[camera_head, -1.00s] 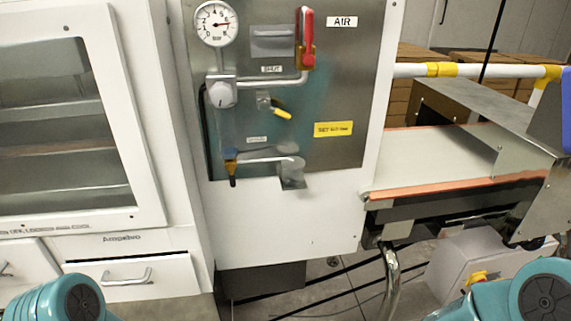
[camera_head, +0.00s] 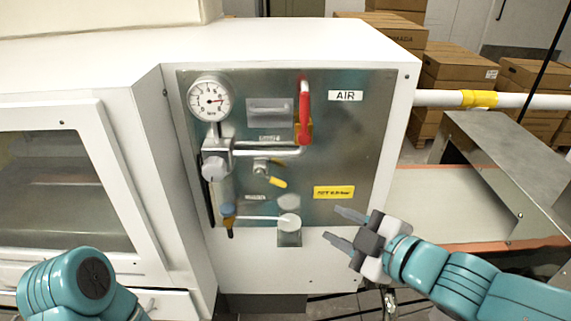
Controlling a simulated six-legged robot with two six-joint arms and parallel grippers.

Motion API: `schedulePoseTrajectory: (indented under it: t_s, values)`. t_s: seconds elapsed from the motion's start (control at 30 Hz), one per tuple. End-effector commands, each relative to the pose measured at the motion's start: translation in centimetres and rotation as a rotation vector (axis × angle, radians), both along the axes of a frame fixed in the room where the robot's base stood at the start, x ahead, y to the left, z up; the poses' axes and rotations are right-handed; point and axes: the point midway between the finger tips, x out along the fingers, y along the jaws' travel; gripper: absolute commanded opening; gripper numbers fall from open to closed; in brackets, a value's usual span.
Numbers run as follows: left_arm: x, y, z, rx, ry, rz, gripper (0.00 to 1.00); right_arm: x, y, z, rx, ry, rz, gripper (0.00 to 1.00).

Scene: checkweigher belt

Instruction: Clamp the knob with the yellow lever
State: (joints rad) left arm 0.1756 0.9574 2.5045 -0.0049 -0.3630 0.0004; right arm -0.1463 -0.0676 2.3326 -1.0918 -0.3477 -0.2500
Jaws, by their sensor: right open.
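The grey-white knob (camera_head: 213,167) sits on the regulator below the gauge, at the left of the steel panel. The small yellow lever (camera_head: 278,183) is on a metal fitting right of the knob and slants down to the right. My right gripper (camera_head: 331,223) is open and empty, in front of the lower right part of the panel. Its two fingers point left, apart from the knob and the lever, to their right and lower. My left arm shows at the lower left, but its gripper is out of view.
A round gauge (camera_head: 210,98) is above the knob. A red handle (camera_head: 304,110) hangs beside the AIR label (camera_head: 345,96). A pale round cap (camera_head: 289,223) sticks out low on the panel. The conveyor (camera_head: 450,204) is at the right, with cardboard boxes (camera_head: 458,78) behind.

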Motion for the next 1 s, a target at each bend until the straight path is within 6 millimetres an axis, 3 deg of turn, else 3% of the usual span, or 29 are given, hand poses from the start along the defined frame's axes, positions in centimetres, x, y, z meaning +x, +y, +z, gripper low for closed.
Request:
schedulePoseTrajectory:
  t_s: [0.03, 0.1, 0.23, 0.47, 0.7, 1.0]
  values:
    - [0.0, 0.0, 1.2, 0.000, 0.000, 0.000, 0.40, -0.4, 0.1, 2.1, 0.003, -0.021, 0.002, 0.40]
    - [0.0, 0.0, 1.7, 0.000, 0.000, 0.001, 0.40, -0.7, 0.4, 3.4, 0.005, -0.040, 0.006, 0.40]
    - [0.0, 0.0, 2.2, 0.000, 0.001, 0.001, 0.40, -1.0, 0.8, 4.4, 0.007, -0.050, 0.013, 0.40]
    - [0.0, 0.0, 0.6, 0.000, 0.000, 0.000, 0.40, 1.3, 2.8, 3.0, 0.008, -0.048, 0.020, 0.40]
    - [0.0, 0.0, -0.7, 0.000, 0.001, 0.001, 0.40, 6.1, 6.1, 1.5, 0.008, -0.047, 0.021, 0.40]
    - [0.0, 0.0, -0.7, 0.000, 0.000, 0.000, 0.40, 10.7, 9.2, 0.3, 0.008, -0.047, 0.019, 0.40]
